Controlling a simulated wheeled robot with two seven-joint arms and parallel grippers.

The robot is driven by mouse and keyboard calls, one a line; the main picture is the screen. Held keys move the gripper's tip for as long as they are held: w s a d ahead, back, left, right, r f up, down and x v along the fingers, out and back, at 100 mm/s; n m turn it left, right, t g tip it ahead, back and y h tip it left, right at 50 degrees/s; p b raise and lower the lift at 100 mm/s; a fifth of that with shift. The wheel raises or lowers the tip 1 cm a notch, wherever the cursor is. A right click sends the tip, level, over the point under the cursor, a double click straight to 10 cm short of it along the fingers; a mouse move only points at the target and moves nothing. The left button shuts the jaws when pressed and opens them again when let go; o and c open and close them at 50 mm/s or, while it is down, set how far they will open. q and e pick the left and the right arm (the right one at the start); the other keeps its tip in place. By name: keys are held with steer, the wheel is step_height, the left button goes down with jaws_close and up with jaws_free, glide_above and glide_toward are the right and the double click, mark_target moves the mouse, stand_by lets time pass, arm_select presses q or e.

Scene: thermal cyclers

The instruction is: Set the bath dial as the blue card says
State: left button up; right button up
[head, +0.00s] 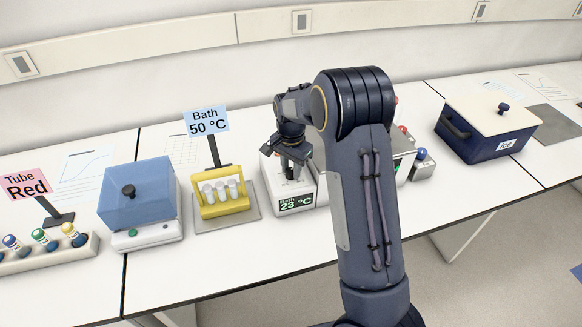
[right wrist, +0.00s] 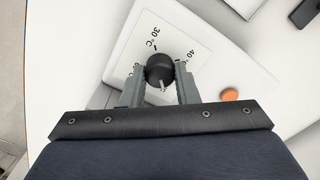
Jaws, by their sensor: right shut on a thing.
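The blue card (head: 208,121) stands on a black post and reads "Bath 50 °C". The bath unit (head: 290,205) is a white box with a display (head: 296,203) reading "Bath 23 °C". My right gripper (head: 293,172) reaches down over the top of the bath unit. In the right wrist view its two fingers (right wrist: 161,85) are shut on the black dial (right wrist: 159,68), one on each side. Marks "30 °C" and "40 °C" show around the dial on the white top (right wrist: 125,50). The dial's white pointer line shows at the near side, between the fingers. My left gripper is not in view.
A yellow rack (head: 222,208) with white-capped tubes stands left of the bath. Further left are a blue-lidded box (head: 140,195), a pink "Tube Red" card (head: 26,186) and a tube rack (head: 50,258). A dark blue ice box (head: 487,135) is at right. An orange button (right wrist: 229,95) lies near the dial.

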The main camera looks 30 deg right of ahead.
mark_target(291, 170)
steer(key=shift+r, duration=0.1)
steer(key=o, duration=1)
steer(key=shift+c, duration=0.2)
step_height(291, 170, up, 7)
steer(key=shift+r, duration=0.35)
